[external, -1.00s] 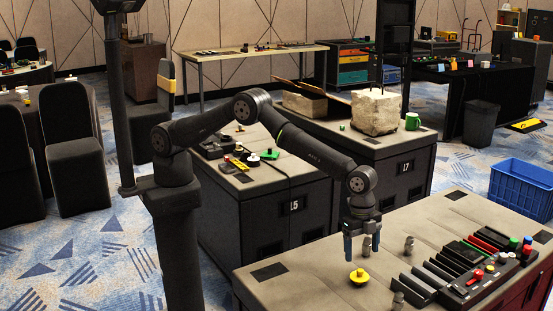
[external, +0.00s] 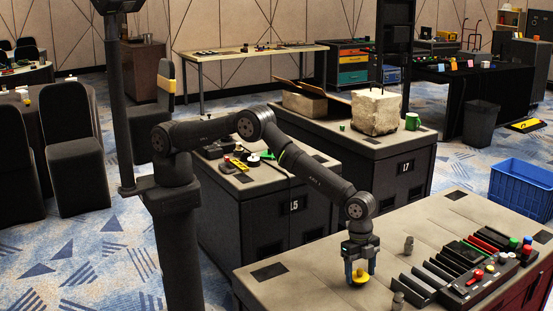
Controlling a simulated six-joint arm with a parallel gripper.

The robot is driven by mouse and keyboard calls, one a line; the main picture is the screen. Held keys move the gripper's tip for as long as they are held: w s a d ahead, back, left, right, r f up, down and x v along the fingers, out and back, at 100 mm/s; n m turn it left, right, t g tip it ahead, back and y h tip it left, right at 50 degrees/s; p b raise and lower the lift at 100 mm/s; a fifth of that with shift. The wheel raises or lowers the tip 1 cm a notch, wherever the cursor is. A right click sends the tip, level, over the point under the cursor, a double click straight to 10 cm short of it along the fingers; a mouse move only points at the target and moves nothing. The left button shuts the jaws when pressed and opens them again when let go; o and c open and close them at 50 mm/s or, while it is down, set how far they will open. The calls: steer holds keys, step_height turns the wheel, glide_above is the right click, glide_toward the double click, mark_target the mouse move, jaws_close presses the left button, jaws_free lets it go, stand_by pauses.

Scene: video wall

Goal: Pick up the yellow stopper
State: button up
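The yellow stopper (external: 359,277) sits on the near table, a round yellow piece with a raised knob. My gripper (external: 360,273) is lowered over it and points straight down. One finger is to the left of the stopper and one to the right, with the stopper between them at about tip height. The fingers look spread; contact with the stopper is too small to make out. The upper part of the stopper is partly hidden by the gripper.
Small grey pieces stand at the right of my gripper (external: 408,245) and in front of it (external: 398,300). Black slotted racks (external: 432,275) and a control box with coloured knobs (external: 474,284) fill the table's right side.

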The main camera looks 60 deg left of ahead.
steer(key=c, duration=0.6)
steer(key=shift+c, duration=0.2)
